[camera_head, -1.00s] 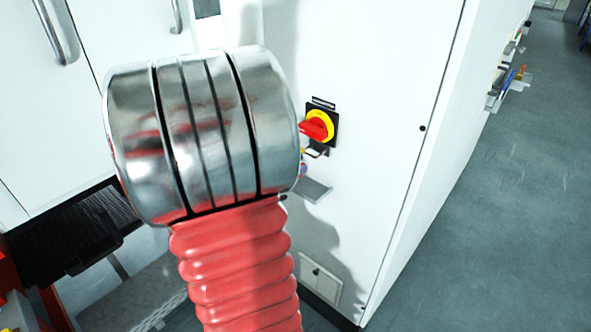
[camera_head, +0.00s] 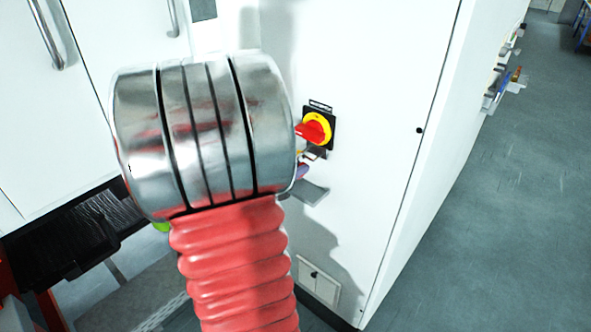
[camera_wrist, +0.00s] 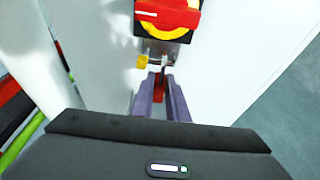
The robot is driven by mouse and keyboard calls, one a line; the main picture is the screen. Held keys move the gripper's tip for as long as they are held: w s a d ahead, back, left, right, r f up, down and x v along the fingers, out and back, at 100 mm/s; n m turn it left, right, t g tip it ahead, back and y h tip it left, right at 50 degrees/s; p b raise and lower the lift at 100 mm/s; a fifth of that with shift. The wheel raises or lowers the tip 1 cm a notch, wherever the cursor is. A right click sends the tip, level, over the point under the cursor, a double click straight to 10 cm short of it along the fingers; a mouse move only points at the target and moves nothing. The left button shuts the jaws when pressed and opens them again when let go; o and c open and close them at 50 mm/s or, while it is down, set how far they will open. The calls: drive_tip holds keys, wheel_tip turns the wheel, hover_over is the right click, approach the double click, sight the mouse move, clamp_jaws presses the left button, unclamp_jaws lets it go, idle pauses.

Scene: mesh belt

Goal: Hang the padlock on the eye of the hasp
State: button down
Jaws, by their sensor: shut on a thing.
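In the wrist view my gripper (camera_wrist: 156,86) points at the white cabinet, its two grey-purple fingers shut on a small red body, which I take for the padlock (camera_wrist: 158,79). A thin dark metal part, perhaps its shackle, rises in front of the fingertips. It is close under the red and yellow rotary switch (camera_wrist: 170,14), where a small dark hasp part meets it; whether they touch or are linked I cannot tell. A small yellow piece (camera_wrist: 145,62) is just left. In the head view the switch (camera_head: 316,128) shows clearly; my arm hides most of the gripper.
A small grey shelf (camera_head: 310,193) juts from the cabinet front (camera_head: 375,90) below the switch. Cabinet doors with handles (camera_head: 46,35) and a dark mesh belt (camera_head: 60,240) are at left. Open grey floor (camera_head: 500,200) lies to the right.

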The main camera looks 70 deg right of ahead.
sight(304, 163)
drive_tip(key=shift+s+d, duration=0.1)
drive_tip(key=shift+d, duration=0.1)
idle(0.3)
drive_tip(key=shift+s+d, duration=0.3)
drive_tip(key=shift+d, duration=0.35)
drive_tip(key=shift+s+d, duration=0.25)
drive_tip(key=shift+d, duration=0.35)
drive_tip(key=shift+r, duration=0.1)
drive_tip(key=shift+f, duration=1.1)
drive_tip(key=c, duration=1.7)
unclamp_jaws()
drive_tip(key=shift+o, duration=0.2)
drive_tip(key=shift+a, duration=0.1)
